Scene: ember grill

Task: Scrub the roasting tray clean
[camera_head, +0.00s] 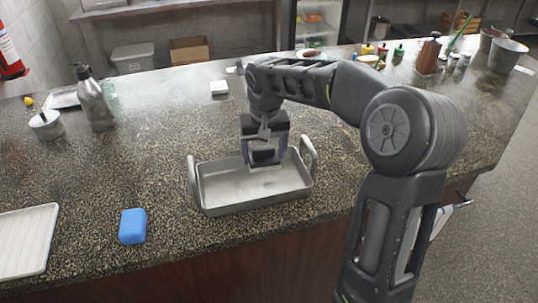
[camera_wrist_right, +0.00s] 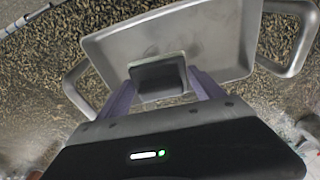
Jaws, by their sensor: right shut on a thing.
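The roasting tray (camera_head: 215,190) is a grey metal pan with two upright loop handles on the counter. Its floor looks mostly bare, with no clear dirt visible. My right gripper (camera_head: 265,152) reaches down over the tray's back half. It is shut on a dark block with a pale underside, a scrubber by its look (camera_wrist_right: 158,76). The scrubber is over or on the tray's floor; I cannot tell whether it touches. The tray also shows in the right wrist view (camera_wrist_right: 215,35). My left gripper is not in view.
A blue sponge (camera_head: 132,226) lies on the counter left of the tray. A white ribbed board (camera_head: 25,238) is at far left. A metal bottle (camera_head: 94,103) and a small pot (camera_head: 46,126) stand at back left.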

